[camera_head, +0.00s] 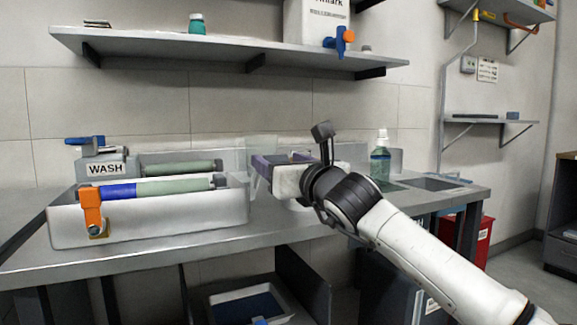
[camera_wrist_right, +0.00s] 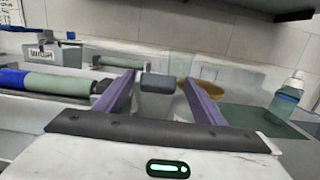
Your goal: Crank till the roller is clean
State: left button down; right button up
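The front roller (camera_head: 165,186) lies across a white tray (camera_head: 150,225). Its left part is blue and the rest is pale green; the wrist view also shows this roller (camera_wrist_right: 60,85). An orange crank (camera_head: 92,208) hangs down at the tray's left front corner. Behind stands a grey unit marked WASH (camera_head: 105,168), with a blue lever (camera_head: 85,140) on top. My right gripper (camera_head: 263,166) is to the right of the tray, away from the crank. Its purple fingers (camera_wrist_right: 158,84) are apart, with a dark grey block beyond or between them. My left gripper is out of view.
A second green roller (camera_head: 180,168) lies behind the front one. A pump bottle (camera_head: 380,160) stands right of my right gripper, on or near a green mat (camera_wrist_right: 245,120). A shelf (camera_head: 230,47) overhangs the counter. The counter's front strip (camera_head: 200,250) is clear.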

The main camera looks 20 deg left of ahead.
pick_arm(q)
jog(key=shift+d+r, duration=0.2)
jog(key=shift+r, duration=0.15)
pick_arm(e)
jog(key=v, duration=1)
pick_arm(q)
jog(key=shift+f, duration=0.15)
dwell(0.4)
